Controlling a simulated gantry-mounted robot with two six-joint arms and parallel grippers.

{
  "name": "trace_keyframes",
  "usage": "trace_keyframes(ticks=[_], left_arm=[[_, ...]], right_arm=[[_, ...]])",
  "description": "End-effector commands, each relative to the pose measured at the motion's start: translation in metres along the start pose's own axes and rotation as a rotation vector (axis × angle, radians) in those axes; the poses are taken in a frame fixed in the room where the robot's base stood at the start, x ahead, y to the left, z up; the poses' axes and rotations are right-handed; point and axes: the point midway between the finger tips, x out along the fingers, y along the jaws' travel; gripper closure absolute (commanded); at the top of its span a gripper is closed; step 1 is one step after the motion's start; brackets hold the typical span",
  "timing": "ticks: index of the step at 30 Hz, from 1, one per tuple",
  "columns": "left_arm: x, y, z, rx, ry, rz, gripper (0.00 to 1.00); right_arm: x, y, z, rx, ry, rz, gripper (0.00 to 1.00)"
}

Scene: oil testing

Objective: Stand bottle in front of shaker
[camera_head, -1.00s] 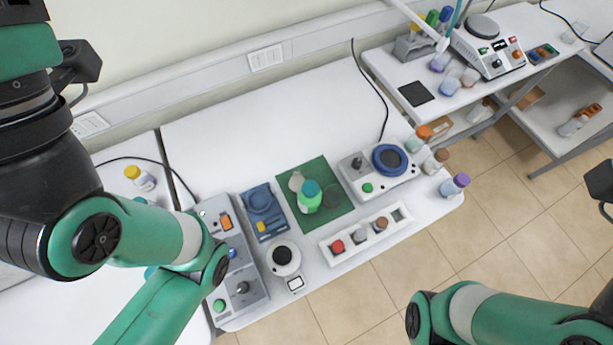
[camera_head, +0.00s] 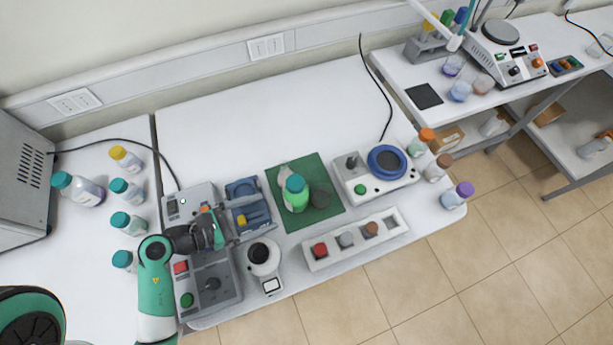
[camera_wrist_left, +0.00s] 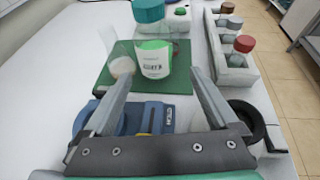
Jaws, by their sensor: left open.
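A bottle with a teal cap and green contents (camera_head: 295,195) stands upright on the green mat (camera_head: 326,214). It also shows in the left wrist view (camera_wrist_left: 154,62), beyond my fingers. A white device with a round blue top (camera_head: 387,161), which looks like the shaker, sits right of the mat. My left gripper (camera_head: 250,221) is open and empty, low over the blue device left of the mat. Its two fingers (camera_wrist_left: 158,76) point towards the bottle, apart from it. My right gripper is out of view.
A white rack with several coloured caps (camera_head: 333,257) lies in front of the mat. A white round instrument (camera_head: 263,255) stands near my left gripper. Several bottles stand right of the shaker.

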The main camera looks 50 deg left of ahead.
Motion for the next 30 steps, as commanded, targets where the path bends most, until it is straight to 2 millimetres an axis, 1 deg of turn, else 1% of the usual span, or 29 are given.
trace_keyframes(ticks=[1,4,7,16,18,24,26,30], left_arm=[[-0.001,0.005,-0.001,-0.004,-0.002,0.015,0.07],[-0.001,0.006,0.001,-0.003,-0.004,0.017,0.07],[0.006,0.005,0.002,-0.001,-0.003,0.012,0.07],[0.054,0.005,0.003,0.001,-0.005,0.01,0.07],[0.061,0.006,0.003,0.0,-0.005,0.012,0.07],[0.067,0.006,0.004,-0.001,-0.006,0.014,0.07],[0.074,0.006,0.006,0.0,-0.007,0.012,0.07],[0.1,0.007,0.008,0.001,-0.007,0.012,0.07]], right_arm=[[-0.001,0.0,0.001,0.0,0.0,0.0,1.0],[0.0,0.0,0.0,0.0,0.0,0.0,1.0],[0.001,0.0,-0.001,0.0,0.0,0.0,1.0],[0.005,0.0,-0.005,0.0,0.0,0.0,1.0],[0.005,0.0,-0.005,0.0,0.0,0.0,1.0],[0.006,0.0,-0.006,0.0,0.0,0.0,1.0],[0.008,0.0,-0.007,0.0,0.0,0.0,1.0],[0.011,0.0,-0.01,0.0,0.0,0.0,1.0]])
